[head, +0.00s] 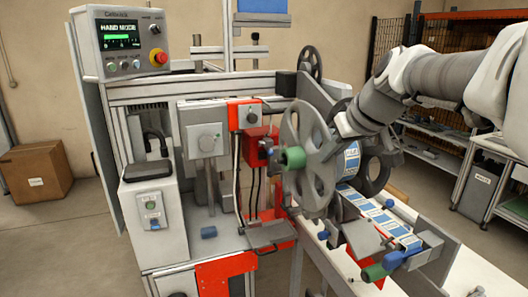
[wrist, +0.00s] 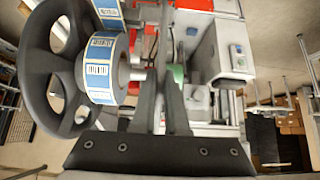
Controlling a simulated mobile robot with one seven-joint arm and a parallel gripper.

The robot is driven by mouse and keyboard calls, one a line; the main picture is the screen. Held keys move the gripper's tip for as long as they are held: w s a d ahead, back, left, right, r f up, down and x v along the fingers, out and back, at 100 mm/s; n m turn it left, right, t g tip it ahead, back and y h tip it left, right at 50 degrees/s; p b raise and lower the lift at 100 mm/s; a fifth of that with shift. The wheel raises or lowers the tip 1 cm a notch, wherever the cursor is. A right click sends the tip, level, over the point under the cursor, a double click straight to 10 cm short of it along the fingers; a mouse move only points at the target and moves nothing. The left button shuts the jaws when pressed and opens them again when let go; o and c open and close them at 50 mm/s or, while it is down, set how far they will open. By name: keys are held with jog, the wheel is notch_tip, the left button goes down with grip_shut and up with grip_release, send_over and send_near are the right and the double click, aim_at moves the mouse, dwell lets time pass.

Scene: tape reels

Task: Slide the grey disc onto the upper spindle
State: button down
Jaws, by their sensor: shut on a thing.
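The grey disc (head: 291,122), a spoked wheel, stands upright in the head view. My gripper is shut on its rim; the fingers (wrist: 164,100) show in the wrist view, while the disc hides them in the head view. The upper spindle has a green end (head: 292,158) that shows in front of the disc's middle. Behind the disc, a label roll (head: 352,158) and a dark spoked disc (wrist: 37,65) sit on the spindle. In the wrist view a gap shows between roll and fingers. The disc seems around the spindle, but its seating is unclear.
A lower green knob (head: 373,272) and a blue-and-white label strip (head: 385,215) lie below right. The control panel (head: 128,42) and a grey box unit (head: 152,215) stand left. A cardboard box (head: 35,172) is on the floor. My arm comes from the upper right.

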jog(key=shift+d, duration=0.1)
jog(key=shift+w+d, duration=0.3)
jog(key=shift+d, duration=0.55)
jog(key=shift+w+d, duration=0.3)
jog(key=shift+d, duration=0.55)
jog(key=shift+d+b, duration=0.15)
jog(key=shift+b, duration=0.15)
jog(key=shift+w+d+r, duration=0.1)
jog(key=shift+w+d, duration=0.05)
jog(key=shift+d, duration=0.2)
jog(key=c, duration=0.9)
grip_release()
jog(key=shift+o, duration=0.2)
jog(key=v, duration=1.7)
jog(key=shift+s+p, duration=0.2)
jog(key=shift+p, duration=0.25)
